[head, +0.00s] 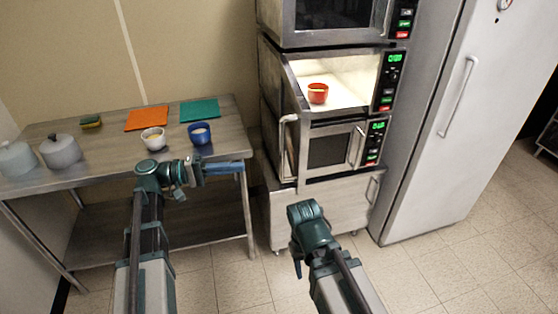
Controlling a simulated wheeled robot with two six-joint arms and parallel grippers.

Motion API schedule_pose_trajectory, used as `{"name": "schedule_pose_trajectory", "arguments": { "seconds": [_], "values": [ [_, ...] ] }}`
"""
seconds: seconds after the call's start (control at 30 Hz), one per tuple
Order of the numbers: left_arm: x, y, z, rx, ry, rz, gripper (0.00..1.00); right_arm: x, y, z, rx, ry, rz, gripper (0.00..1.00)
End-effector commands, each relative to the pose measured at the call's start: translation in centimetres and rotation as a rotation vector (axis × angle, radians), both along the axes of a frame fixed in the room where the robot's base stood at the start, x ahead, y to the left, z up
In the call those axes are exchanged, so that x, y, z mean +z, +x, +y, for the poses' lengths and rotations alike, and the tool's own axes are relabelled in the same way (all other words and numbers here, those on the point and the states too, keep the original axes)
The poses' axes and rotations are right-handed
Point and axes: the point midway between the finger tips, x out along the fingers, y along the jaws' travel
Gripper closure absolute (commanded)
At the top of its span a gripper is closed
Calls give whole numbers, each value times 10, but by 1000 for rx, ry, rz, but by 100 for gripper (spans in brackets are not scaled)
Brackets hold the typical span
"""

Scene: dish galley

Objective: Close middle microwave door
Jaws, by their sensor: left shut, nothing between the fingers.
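The middle microwave (338,76) is open, its lit chamber showing a red-orange cup (318,93) inside. Its door (291,148) is swung out at the left side toward me and shows nearly edge-on, with a pale handle at its front edge. My left gripper (240,166) is shut and empty. It points right, in front of the table's right end, to the left of the door and apart from it. My right arm's wrist (308,222) is in front of the lower cabinet, below the door; its fingers are hidden.
Closed microwaves sit above (335,14) and below (330,150). A tall fridge (440,120) stands at right. The steel table (100,165) at left holds two lidded pots, a sponge, orange and teal cloths, a white bowl (153,138) and a blue bowl (199,133). Floor at front right is clear.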

Motion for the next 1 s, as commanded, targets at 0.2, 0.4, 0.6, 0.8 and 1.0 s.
{"name": "schedule_pose_trajectory", "arguments": {
  "seconds": [0.2, 0.4, 0.6, 0.8, 1.0],
  "values": [
    [-1, 3, -26, -4, 1, 0, 100, 0, 0, 0, 0, 0, 0, 50],
    [-1, 10, -67, -4, 2, 0, 100, 0, 0, 0, 0, 0, 0, 50],
    [-1, 17, -104, -5, 2, 0, 100, 0, 0, 0, 0, 0, 0, 50],
    [-1, 22, -127, -2, 2, 1, 100, 0, 0, 0, 0, 0, 0, 50],
    [-1, 24, -137, 0, 2, 1, 100, 0, 0, 0, 0, 0, 0, 50]
  ]
}}
